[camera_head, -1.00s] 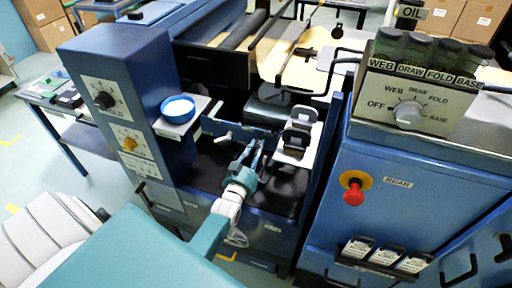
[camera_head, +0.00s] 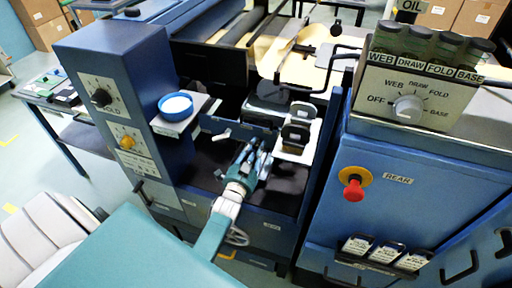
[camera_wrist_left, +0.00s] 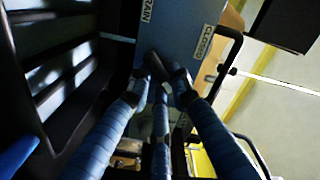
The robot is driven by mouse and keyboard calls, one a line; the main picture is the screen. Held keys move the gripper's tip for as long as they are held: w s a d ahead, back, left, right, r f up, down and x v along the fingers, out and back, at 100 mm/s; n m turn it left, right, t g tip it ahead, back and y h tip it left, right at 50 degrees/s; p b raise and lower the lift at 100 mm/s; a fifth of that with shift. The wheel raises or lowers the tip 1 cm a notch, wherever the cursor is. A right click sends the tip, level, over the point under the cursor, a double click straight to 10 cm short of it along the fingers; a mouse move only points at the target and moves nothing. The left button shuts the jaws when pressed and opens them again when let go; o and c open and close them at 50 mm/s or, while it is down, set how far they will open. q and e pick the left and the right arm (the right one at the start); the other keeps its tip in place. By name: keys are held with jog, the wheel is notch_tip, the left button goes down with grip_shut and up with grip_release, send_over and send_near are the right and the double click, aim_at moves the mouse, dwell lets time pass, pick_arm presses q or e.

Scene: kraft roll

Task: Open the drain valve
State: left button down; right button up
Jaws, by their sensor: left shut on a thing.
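My left gripper (camera_head: 258,154) reaches into the open bay of the blue machine. Its fingers also show in the left wrist view (camera_wrist_left: 163,68), closing together against a blue plate (camera_wrist_left: 180,25). That plate carries a label ending in "RAIN" (camera_wrist_left: 147,10) and a "CLOSED" label (camera_wrist_left: 203,42). The fingertips are shut on a dark part in front of the plate, apparently the drain valve's handle. The fingers hide most of it, so its angle cannot be told. A pale lever (camera_head: 222,135) sticks out left of the fingers in the head view. My right gripper is out of view.
A white-and-blue bowl (camera_head: 175,106) sits on a ledge left of the bay. Black clips (camera_head: 298,124) stand on a pale plate right of it. The right cabinet has a red stop button (camera_head: 353,190) and a selector knob (camera_head: 407,108). Cabinet walls flank the bay.

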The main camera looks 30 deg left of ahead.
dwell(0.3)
pick_arm(q)
jog(key=c, duration=1.6)
grip_release()
jog(key=shift+o, duration=0.2)
jog(key=v, duration=1.2)
jog(key=shift+f, duration=0.1)
